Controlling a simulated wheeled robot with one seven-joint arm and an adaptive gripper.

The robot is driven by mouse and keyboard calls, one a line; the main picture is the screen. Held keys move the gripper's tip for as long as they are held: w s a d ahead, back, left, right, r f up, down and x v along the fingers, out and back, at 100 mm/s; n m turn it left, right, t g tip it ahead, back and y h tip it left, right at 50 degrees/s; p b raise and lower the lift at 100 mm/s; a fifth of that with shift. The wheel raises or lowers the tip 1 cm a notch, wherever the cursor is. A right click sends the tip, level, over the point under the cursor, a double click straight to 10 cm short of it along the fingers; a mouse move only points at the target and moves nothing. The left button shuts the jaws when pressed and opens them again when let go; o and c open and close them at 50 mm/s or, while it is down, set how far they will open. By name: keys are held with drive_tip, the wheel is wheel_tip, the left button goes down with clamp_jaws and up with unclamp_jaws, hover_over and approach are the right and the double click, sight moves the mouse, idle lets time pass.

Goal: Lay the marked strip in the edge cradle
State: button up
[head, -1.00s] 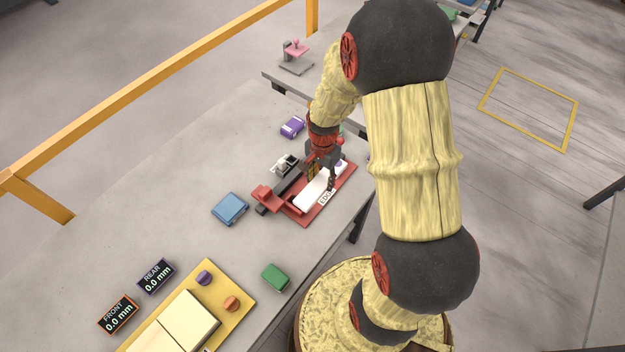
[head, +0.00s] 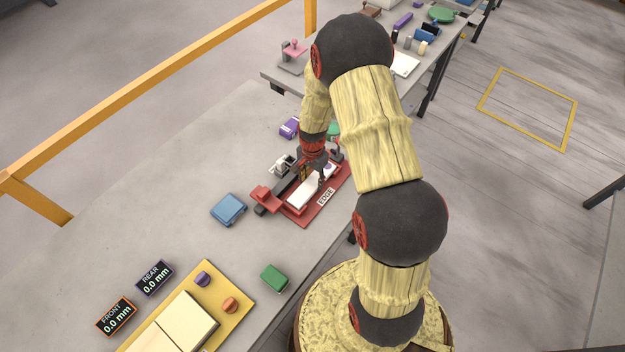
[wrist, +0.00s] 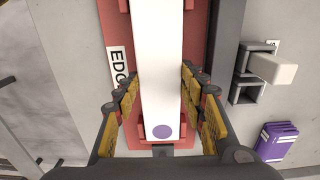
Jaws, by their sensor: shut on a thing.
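The marked strip is a long white bar (wrist: 164,70) with a purple dot near one end. It lies along the red edge cradle (wrist: 117,22), which carries an "EDGE" label. In the head view the strip (head: 306,192) lies lengthwise over the cradle (head: 318,210). My gripper (wrist: 163,85) has its yellow-padded fingers on both sides of the strip, near the dotted end. In the head view my gripper (head: 322,180) is low over the cradle and hides part of the strip. Whether the strip rests fully on the cradle floor, I cannot tell.
A blue box (head: 229,209) and a green box (head: 274,278) stand on the slab. A purple block (head: 289,127) is behind the cradle. Two displays (head: 116,316) reading 0.0 mm and a yellow board (head: 235,290) are at the front left. The slab's left part is clear.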

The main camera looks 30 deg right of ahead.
drive_tip(key=shift+f, duration=0.1)
drive_tip(key=o, duration=1.5)
drive_tip(key=shift+o, duration=0.2)
wheel_tip(320, 180, up, 12)
wheel_tip(320, 180, up, 9)
drive_tip(key=n+t, duration=0.1)
drive_tip(key=n, duration=0.1)
hover_over(312, 182)
drive_tip(key=a, duration=0.3)
drive_tip(key=s+a+r+n+t, duration=0.1)
drive_tip(key=s+a+r+n, duration=0.15)
drive_tip(key=r, duration=0.35)
drive_tip(key=s+a+r+n+t, duration=0.1)
drive_tip(key=s+a+r+n, duration=0.15)
drive_tip(key=r, duration=0.35)
drive_tip(key=s+a+r+n+t, duration=0.1)
drive_tip(key=s+a+r+n, duration=0.2)
drive_tip(key=s, duration=0.4)
drive_tip(key=s+a+r+n+t, duration=0.1)
drive_tip(key=s+a+r+n, duration=0.2)
drive_tip(key=s+r, duration=0.3)
drive_tip(key=shift+s+n+t+p, duration=0.3)
drive_tip(key=shift+s+n, duration=0.2)
drive_tip(key=shift+s, duration=0.6)
